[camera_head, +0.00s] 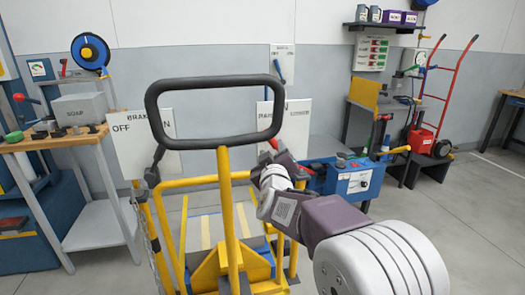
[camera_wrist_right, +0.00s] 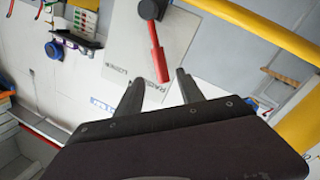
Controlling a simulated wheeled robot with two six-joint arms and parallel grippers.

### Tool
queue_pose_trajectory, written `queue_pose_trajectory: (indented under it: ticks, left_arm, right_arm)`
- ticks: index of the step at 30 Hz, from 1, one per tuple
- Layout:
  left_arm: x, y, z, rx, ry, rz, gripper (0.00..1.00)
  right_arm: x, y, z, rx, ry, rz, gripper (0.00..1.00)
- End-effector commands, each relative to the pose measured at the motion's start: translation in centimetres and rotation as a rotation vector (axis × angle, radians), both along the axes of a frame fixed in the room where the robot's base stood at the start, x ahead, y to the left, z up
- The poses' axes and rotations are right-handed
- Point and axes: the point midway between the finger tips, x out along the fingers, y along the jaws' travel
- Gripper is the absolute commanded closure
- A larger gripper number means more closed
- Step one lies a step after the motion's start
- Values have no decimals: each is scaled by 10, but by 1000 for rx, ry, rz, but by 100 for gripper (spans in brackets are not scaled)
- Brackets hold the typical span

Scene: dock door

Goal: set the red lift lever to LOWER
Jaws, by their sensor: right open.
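The red lift lever (camera_wrist_right: 158,54) hangs from a dark pivot (camera_wrist_right: 151,9) in the right wrist view, in front of a pale label board (camera_wrist_right: 125,45). Its free end points towards the lettering that seems to read RAISE; the LOWER lettering is off to the left. My right gripper (camera_wrist_right: 160,77) is open, its two fingers on either side of the lever's end in the picture; I cannot tell whether they touch it. In the head view the right gripper (camera_head: 268,162) is at the cart's right side, largely hiding the lever. My left gripper is out of view.
The yellow cart frame (camera_head: 229,200) with a black loop handle (camera_head: 150,105) stands in front of me. A brake board (camera_head: 130,150) is on its left. A blue box with a gauge (camera_head: 340,183) lies beyond my right arm. A workbench (camera_head: 60,140) stands left.

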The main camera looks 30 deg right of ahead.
Motion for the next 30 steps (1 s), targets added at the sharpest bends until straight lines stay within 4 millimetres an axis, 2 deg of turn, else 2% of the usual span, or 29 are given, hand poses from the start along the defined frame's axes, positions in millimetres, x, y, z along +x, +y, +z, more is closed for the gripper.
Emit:
queue_pose_trajectory:
  ticks: [12, 17, 24, 26, 29, 30]
  left_arm:
    - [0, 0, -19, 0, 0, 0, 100]
    - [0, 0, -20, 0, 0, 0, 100]
    - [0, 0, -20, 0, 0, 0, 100]
    - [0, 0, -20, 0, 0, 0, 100]
    - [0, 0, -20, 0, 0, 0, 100]
    - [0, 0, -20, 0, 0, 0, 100]
  right_arm:
    - [67, -34, -3, 3, 4, 2, 55]
    - [78, -39, -1, 2, 4, 3, 55]
    - [79, -40, -1, 2, 4, 4, 55]
    - [79, -40, -1, 2, 4, 4, 69]
    - [79, -40, -1, 2, 4, 4, 97]
    - [79, -40, -1, 2, 4, 4, 100]
